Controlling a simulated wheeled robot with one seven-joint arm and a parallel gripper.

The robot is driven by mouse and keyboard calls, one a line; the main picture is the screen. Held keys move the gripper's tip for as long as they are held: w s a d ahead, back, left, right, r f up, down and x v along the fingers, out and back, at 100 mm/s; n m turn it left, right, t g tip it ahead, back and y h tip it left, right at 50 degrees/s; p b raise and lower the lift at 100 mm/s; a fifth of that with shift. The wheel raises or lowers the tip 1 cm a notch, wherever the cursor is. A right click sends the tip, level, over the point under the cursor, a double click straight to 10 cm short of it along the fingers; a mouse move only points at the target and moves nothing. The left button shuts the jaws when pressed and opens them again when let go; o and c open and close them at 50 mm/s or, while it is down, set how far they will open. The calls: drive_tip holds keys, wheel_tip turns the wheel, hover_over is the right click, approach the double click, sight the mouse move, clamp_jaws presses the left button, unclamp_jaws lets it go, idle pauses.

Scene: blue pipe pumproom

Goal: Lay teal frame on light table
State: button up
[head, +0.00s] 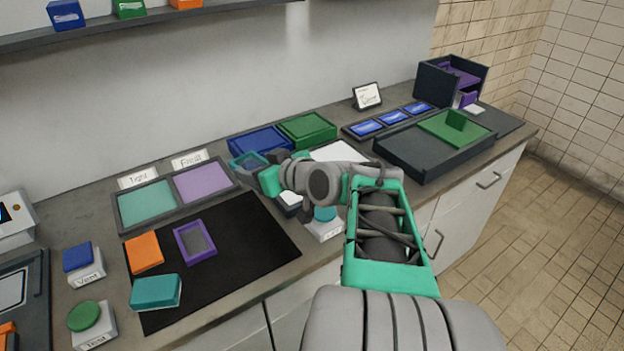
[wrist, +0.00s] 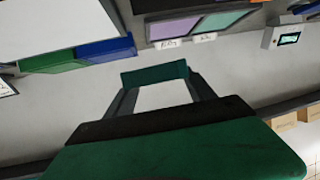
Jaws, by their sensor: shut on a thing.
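The teal frame (head: 240,166) is held at the end of my arm, in front of the blue tray in the head view. My gripper (head: 264,174) is shut on it. In the wrist view, the teal edge of the frame (wrist: 155,75) shows beyond the dark fingers; the rest is partly hidden. The white panel that looks like the light table (head: 340,152) lies to the right of the frame, partly behind my arm. It also shows at the upper left of the wrist view (wrist: 62,20). The frame is apart from it.
A blue tray (head: 258,141) and a green tray (head: 308,130) stand behind the frame. A tray with teal and purple panels (head: 146,204) lies left. A black mat (head: 215,262) holds an orange block, a purple frame and a teal block. A dark tray (head: 410,154) is right.

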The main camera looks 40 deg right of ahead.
drive_tip(key=s+d+r+m+h+b, duration=0.2)
drive_tip(key=s+d+r+b, duration=0.15)
drive_tip(key=s+d, duration=0.45)
drive_tip(key=w+d+f, duration=0.2)
drive_tip(key=w+f, duration=0.1)
drive_tip(key=w+d+f, duration=0.3)
drive_tip(key=w, duration=0.1)
drive_tip(key=w+d+f, duration=0.3)
drive_tip(key=shift+w+f+b, duration=0.15)
drive_tip(key=shift+f+b, duration=0.15)
drive_tip(key=shift+f, duration=0.05)
drive_tip(key=shift+w+d+f, duration=0.1)
drive_tip(key=shift+w+f, duration=0.1)
drive_tip(key=shift+f, duration=0.05)
drive_tip(key=shift+w+d+f, duration=0.1)
drive_tip(key=shift+f, duration=1.6)
drive_tip(key=shift+f, duration=0.1)
drive_tip(key=shift+f+b, duration=0.15)
drive_tip(key=shift+b, duration=0.3)
drive_tip(key=o, duration=1.4)
